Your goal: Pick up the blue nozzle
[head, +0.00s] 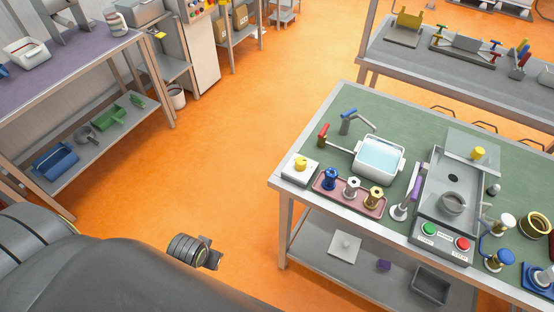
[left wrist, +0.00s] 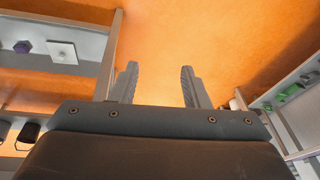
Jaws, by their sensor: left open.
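The blue nozzle (head: 330,179) stands upright at the left end of a reddish tray (head: 322,188) on the green-topped table, in the head view. A white-silver nozzle (head: 351,187) and a brass one (head: 374,197) stand beside it in the same tray. My left gripper (head: 212,254) is low over the orange floor, left of the table and well apart from the nozzle. In the left wrist view its two fingers (left wrist: 157,85) are spread with only floor between them. The nozzle is not in that view. My right gripper is not in view.
The green table (head: 310,136) also holds a basin with blue liquid (head: 381,158), a yellow-knobbed box (head: 300,168) and a grey machine with green and red buttons (head: 444,240). Its lower shelf (head: 315,236) holds several items. Open orange floor (head: 235,140) lies left of it.

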